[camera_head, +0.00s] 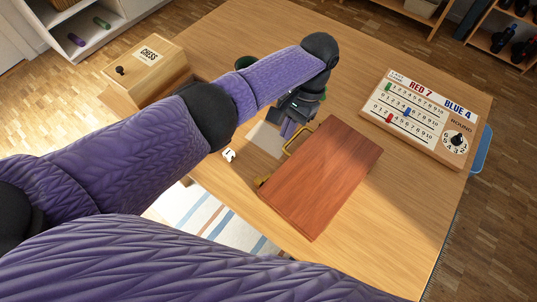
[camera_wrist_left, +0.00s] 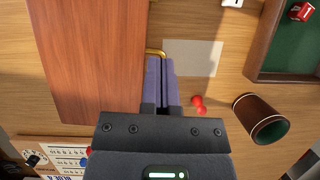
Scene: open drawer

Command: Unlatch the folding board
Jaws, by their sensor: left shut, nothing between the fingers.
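The folding board (camera_head: 325,178) is a closed reddish-brown wooden case lying on the table. A brass handle (camera_head: 298,140) and a brass latch-like fitting (camera_head: 262,181) show along its left edge. In the left wrist view the board (camera_wrist_left: 88,60) fills the left side, and part of the brass handle (camera_wrist_left: 155,51) shows beyond the fingertips. My left gripper (camera_head: 289,129) is shut and empty beside the board's handle edge. Its fingers (camera_wrist_left: 160,62) lie close to that edge; whether they touch the handle is unclear. My right gripper is not in view.
A scoreboard (camera_head: 417,115) stands to the right and a chess box (camera_head: 147,70) at the back left. A pale card (camera_wrist_left: 192,58) lies beside the board. Table right of the board is clear.

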